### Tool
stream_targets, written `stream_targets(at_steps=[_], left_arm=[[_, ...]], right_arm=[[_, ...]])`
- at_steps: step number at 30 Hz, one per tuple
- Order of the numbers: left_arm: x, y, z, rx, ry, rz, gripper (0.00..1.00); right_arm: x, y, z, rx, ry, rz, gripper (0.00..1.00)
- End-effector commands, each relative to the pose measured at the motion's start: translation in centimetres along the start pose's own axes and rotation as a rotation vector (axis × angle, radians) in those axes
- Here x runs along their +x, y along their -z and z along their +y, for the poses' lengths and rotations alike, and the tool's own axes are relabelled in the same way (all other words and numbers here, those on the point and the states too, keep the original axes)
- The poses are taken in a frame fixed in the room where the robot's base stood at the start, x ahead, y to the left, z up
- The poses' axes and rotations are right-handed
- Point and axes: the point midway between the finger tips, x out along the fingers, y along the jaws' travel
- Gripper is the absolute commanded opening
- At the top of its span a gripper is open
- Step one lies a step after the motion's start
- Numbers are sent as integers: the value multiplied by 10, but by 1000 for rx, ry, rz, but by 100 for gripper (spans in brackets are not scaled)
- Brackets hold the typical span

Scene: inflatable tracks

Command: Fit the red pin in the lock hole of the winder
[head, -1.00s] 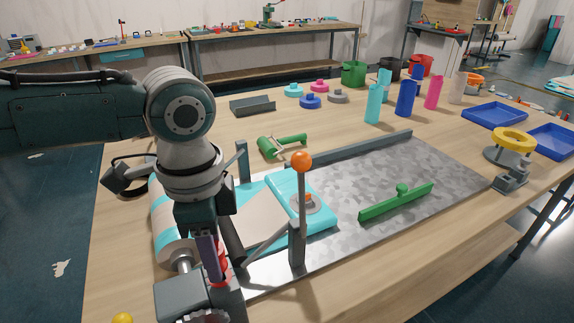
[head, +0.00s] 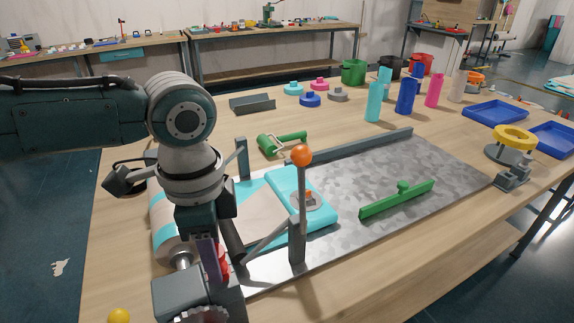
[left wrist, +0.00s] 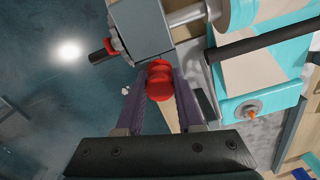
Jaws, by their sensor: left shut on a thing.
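My left gripper (left wrist: 160,92) is shut on the red pin (left wrist: 159,80), whose round red head sits between the two purple fingers in the left wrist view. In the head view the gripper (head: 214,266) points down beside the winder's grey block (head: 180,293), and a little of the pin (head: 224,262) shows. In the left wrist view the pin's head is close to the edge of the grey block (left wrist: 142,27), which carries the roller shaft. The lock hole and the pin's lower end are hidden, so I cannot tell whether the pin is in it. My right gripper is out of view.
A post with an orange ball (head: 302,155) stands right of the gripper. The turquoise inflatable track (head: 318,228) lies on the metal plate (head: 385,165) with a green bar (head: 397,201). A yellow ball (head: 119,316) shows at the front left.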

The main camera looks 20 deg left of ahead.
Motion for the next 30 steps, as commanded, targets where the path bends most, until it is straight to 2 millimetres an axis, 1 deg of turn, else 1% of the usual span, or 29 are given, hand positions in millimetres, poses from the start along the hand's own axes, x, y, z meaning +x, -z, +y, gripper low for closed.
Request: stream_targets(at_steps=[20, 21, 27, 29, 30], left_arm=[[11, 0, 0, 0, 0, 0, 0], [10, 0, 0, 0, 0, 0, 41], [10, 0, 0, 0, 0, 0, 63], [10, 0, 0, 0, 0, 0, 70], [10, 0, 0, 0, 0, 0, 71]], right_arm=[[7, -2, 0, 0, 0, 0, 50], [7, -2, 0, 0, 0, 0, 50], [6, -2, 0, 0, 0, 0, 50], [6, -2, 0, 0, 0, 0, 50], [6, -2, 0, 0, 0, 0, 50]])
